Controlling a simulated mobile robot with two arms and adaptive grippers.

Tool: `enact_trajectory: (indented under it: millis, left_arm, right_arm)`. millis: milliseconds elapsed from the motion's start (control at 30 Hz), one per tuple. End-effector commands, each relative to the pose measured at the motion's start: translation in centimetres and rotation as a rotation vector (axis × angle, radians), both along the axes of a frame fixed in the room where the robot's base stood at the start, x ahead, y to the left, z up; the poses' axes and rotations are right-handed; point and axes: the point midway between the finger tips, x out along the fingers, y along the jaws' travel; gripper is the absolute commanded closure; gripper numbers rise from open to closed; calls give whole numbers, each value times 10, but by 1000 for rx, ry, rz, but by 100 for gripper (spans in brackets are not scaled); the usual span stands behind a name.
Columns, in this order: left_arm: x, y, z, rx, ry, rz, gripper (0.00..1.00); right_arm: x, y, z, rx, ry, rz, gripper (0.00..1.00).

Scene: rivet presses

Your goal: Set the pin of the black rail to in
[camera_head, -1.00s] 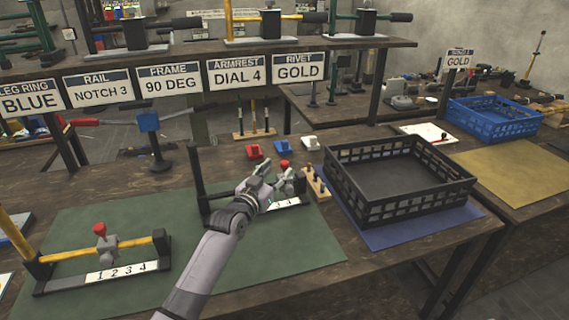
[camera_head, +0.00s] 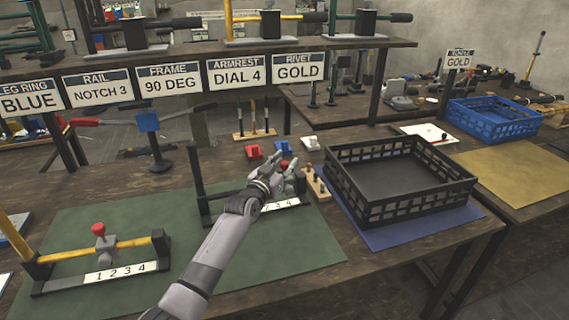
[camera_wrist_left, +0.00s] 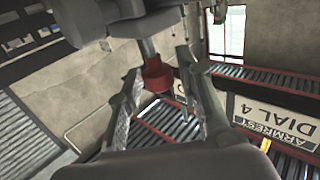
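The black rail stands on the green mat, with its dark upright post (camera_head: 196,168) at the left end and a white number strip (camera_head: 283,204) along its base. My left arm covers much of the rail. The rail's red pin knob (camera_head: 284,164) shows at my left gripper (camera_head: 286,170). In the left wrist view the red knob (camera_wrist_left: 157,76), under a grey slider body (camera_wrist_left: 155,22), lies between the two spread fingers. The fingers look apart from it, so the gripper is open. Whether the pin is in or out is not clear. My right gripper is not in view.
A yellow rail (camera_head: 60,253) with its own red knob stands at the left of the green mat (camera_head: 190,275). A black crate (camera_head: 400,200) on a blue mat and a small wooden peg block (camera_head: 317,185) are right of the gripper. A sign shelf runs behind.

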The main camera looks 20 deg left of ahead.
Motion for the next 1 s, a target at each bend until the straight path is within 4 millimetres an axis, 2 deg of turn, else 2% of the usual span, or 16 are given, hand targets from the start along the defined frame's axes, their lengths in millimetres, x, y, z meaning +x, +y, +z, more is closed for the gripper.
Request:
enact_trajectory:
  millis: [67, 433, 900, 1000]
  left_arm:
    - [0, 0, 0, 0, 0, 0, 74]
    - [0, 0, 0, 0, 0, 0, 99]
    - [0, 0, 0, -1, 0, 0, 100]
    - [0, 0, -6, 0, 1, 0, 100]
  right_arm:
    - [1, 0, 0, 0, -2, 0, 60]
    - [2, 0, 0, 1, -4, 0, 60]
    - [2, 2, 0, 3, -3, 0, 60]
    - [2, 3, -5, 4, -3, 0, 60]
